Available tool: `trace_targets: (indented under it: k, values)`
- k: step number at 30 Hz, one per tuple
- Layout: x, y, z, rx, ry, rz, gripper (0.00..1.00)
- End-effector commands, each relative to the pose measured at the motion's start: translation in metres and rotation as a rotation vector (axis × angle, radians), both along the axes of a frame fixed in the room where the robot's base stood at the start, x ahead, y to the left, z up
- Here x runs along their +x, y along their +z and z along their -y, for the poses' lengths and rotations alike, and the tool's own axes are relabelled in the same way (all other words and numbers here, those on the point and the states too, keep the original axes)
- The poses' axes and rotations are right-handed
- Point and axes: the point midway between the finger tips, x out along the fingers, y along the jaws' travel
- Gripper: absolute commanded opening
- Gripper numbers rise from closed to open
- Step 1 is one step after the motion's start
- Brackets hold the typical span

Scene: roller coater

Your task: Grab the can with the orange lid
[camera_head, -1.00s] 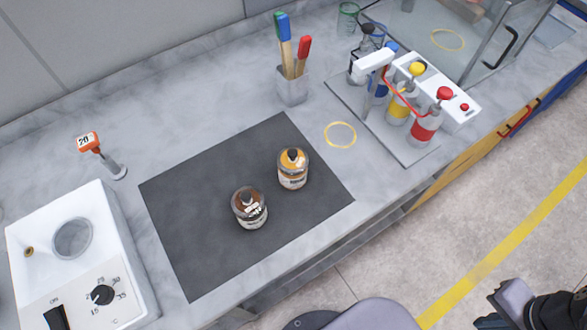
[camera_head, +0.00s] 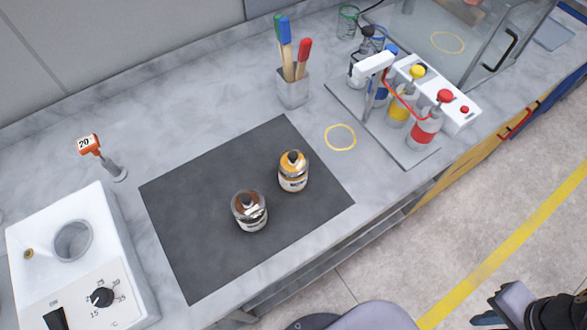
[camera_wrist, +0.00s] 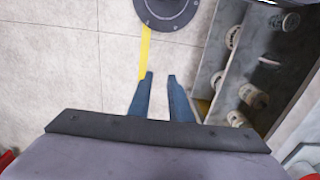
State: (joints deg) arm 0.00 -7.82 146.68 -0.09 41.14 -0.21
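Two cans stand upright on the dark mat (camera_head: 200,240). The can with the orange lid (camera_head: 293,172) is the one further back and to the right, with a dark knob on top. A can with a brown lid (camera_head: 249,211) stands in front of it to the left, with a small gap between them. My gripper (camera_head: 497,302) is at the bottom right of the head view, over the floor and well away from the cans. In the wrist view its two fingers (camera_wrist: 161,95) are apart with nothing between them.
A grey cup with brushes (camera_head: 292,88) stands behind the mat. A rack with red and yellow bottles (camera_head: 423,131) stands at the right. A white heater box (camera_head: 80,260) is at the left. A yellow ring (camera_head: 340,137) marks bare counter beside the mat.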

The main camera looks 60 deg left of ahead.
Motion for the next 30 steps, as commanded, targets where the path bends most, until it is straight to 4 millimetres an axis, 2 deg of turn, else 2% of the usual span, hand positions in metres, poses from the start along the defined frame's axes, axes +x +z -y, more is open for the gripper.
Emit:
trace_targets:
  k: [1,5,6,15,20,23,26,30]
  values:
    - [0.0,0.0,0.0,0.0,0.0,0.0,0.31]
    - [0.0,0.0,0.0,0.0,0.0,0.0,0.62]
    - [0.0,0.0,0.0,0.0,0.0,0.0,0.67]
    - [0.001,0.0,-0.001,0.001,0.005,0.003,0.67]
    - [0.014,0.002,-0.017,0.01,0.067,0.049,0.67]
    - [0.032,0.004,-0.041,0.025,0.154,0.117,0.67]
    - [0.052,0.008,-0.078,0.05,0.274,0.213,0.67]
    - [0.074,0.019,-0.148,0.1,0.47,0.381,0.67]
